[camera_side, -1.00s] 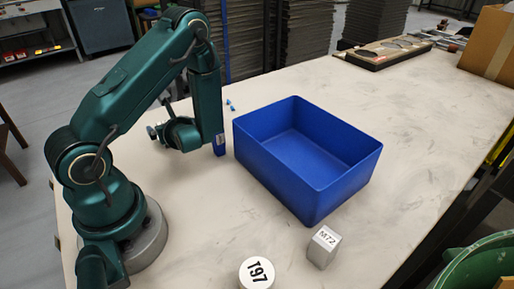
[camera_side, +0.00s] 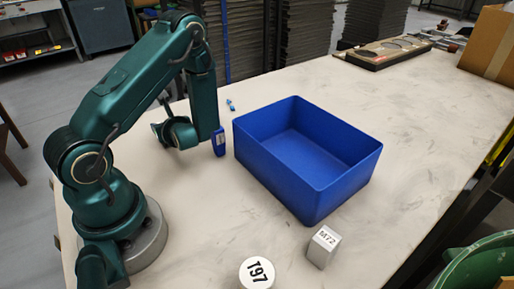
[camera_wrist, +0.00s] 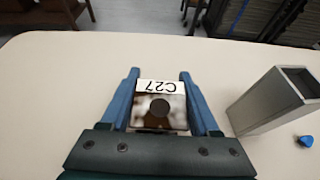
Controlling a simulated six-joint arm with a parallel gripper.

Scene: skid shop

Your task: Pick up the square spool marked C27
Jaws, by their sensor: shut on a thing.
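The square spool marked C27 (camera_wrist: 160,108) sits between the two blue fingers of my gripper (camera_wrist: 160,95) in the wrist view. In the side view my gripper (camera_side: 219,143) is left of the blue bin, and the spool is mostly hidden there by the blue finger. I cannot tell whether the spool is clear of the table.
An open blue bin (camera_side: 340,185) stands right of my gripper. A white round piece marked T97 (camera_side: 257,272) and a block marked M72 (camera_side: 324,245) are in front. A grey hollow square piece (camera_wrist: 268,103) and a small blue bit (camera_wrist: 305,141) lie close by.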

